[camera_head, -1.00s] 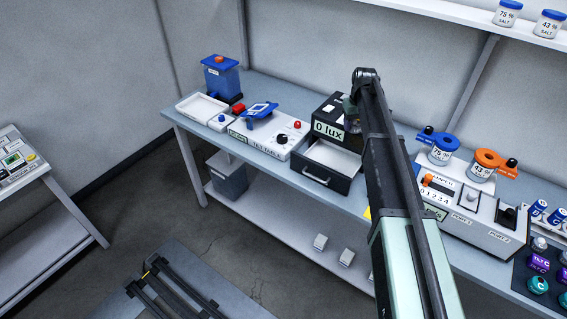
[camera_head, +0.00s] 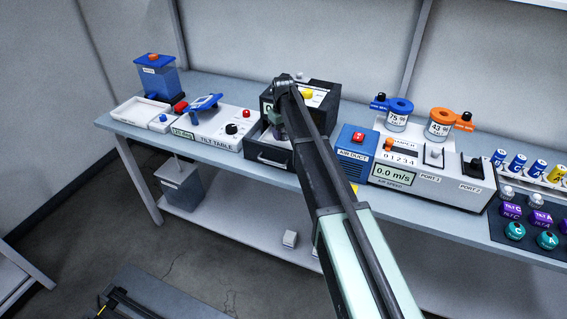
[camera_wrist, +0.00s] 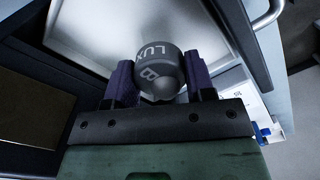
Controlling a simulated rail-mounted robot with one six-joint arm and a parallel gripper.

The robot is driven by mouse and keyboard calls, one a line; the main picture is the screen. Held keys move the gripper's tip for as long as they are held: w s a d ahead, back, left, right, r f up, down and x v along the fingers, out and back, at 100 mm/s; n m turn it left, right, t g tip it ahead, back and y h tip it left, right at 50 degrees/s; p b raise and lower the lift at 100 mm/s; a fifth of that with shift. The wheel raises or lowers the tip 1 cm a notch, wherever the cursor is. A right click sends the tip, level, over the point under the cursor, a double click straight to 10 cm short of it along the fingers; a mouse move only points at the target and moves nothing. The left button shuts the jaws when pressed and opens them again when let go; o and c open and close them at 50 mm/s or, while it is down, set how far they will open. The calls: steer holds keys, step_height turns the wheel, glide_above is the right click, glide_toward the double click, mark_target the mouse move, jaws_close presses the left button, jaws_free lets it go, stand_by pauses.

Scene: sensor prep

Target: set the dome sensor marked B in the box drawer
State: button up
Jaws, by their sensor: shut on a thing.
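The dome sensor marked B (camera_wrist: 158,72) is a dark grey cylinder lettered "LUX" and "B" in the wrist view. My gripper (camera_wrist: 160,84) is shut on it, with a dark purple-grey finger on either side. The box drawer (camera_head: 264,159) is pulled out from the black box (camera_head: 325,118). In the wrist view the pale drawer floor (camera_wrist: 95,22) lies behind the sensor. The sensor is at or above the drawer's opening; I cannot tell if it touches the floor. In the head view my arm hides most of the drawer's inside and the sensor.
The tilt table (camera_head: 212,135) stands left of the drawer. The blue air duct unit (camera_head: 355,147) stands right of it, beside the wind bench (camera_head: 410,178). The drawer handle (camera_wrist: 269,12) shows in the wrist view. A dark mat (camera_head: 507,232) with several sensors lies far right.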

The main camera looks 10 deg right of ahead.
mark_target(284, 129)
step_height(284, 129, down, 7)
steer(key=b, duration=0.5)
steer(key=shift+r+p, duration=0.3)
steer(key=shift+f, duration=0.25)
steer(key=o, duration=0.9)
steer(key=shift+r, duration=0.1)
step_height(284, 129, up, 13)
steer(key=p, duration=1.2)
steer(key=shift+f, duration=0.2)
steer(key=s+m, duration=0.1)
steer(key=s, duration=1.1)
steer(key=s+m, duration=0.2)
steer(key=s, duration=1)
steer(key=s+m, duration=0.1)
steer(key=s, duration=1.1)
steer(key=shift+s+f, duration=0.15)
steer(key=shift+s, duration=0.2)
